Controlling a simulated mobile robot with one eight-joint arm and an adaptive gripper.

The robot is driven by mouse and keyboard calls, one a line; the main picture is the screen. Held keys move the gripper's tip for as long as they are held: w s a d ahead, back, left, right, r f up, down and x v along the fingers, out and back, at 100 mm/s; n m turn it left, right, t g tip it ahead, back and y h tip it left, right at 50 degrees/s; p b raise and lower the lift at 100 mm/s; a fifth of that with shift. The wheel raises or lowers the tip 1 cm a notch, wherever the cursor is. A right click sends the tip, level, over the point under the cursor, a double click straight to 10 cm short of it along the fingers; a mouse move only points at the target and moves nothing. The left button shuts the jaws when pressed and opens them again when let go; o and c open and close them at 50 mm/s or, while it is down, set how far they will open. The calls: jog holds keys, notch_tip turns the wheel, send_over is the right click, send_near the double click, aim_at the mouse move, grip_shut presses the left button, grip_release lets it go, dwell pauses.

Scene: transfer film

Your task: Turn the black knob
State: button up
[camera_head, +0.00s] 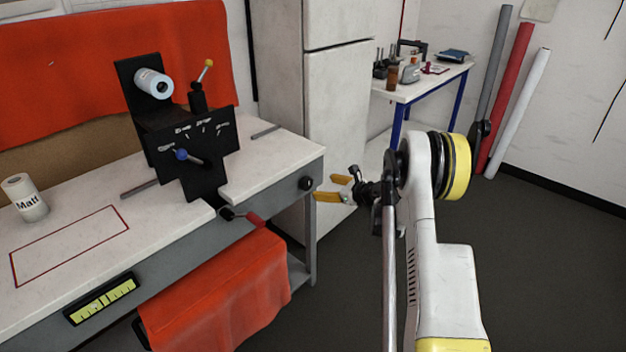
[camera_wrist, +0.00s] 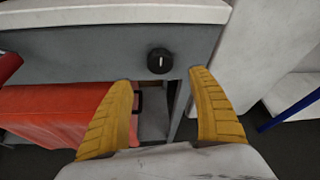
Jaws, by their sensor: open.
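The black knob (camera_head: 305,183) is on the grey front edge of the workbench, near its right end. It also shows in the wrist view (camera_wrist: 160,61), round with a white line that stands about vertical. My gripper (camera_head: 335,188) has two yellow fingers and is open and empty, just right of the knob in the head view. In the wrist view my gripper (camera_wrist: 160,78) has its fingers spread, with the knob between and a little beyond the fingertips. The fingers look apart from the knob.
The white bench top (camera_head: 170,215) carries a black machine (camera_head: 185,140) with levers and a white "Matt" roll (camera_head: 25,198). A red-handled crank (camera_head: 242,216) and orange cloth (camera_head: 225,295) are at the bench front. A white cabinet (camera_head: 330,95) stands behind. Floor at the right is clear.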

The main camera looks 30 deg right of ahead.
aim_at(309, 184)
jog(key=b+x, duration=0.1)
jog(key=x, duration=0.3)
jog(key=b+x, duration=0.2)
jog(key=x, duration=0.3)
jog(key=shift+f+b, duration=0.3)
jog(key=shift+x, duration=0.8)
jog(key=shift+r, duration=0.2)
jog(key=c, duration=1.2)
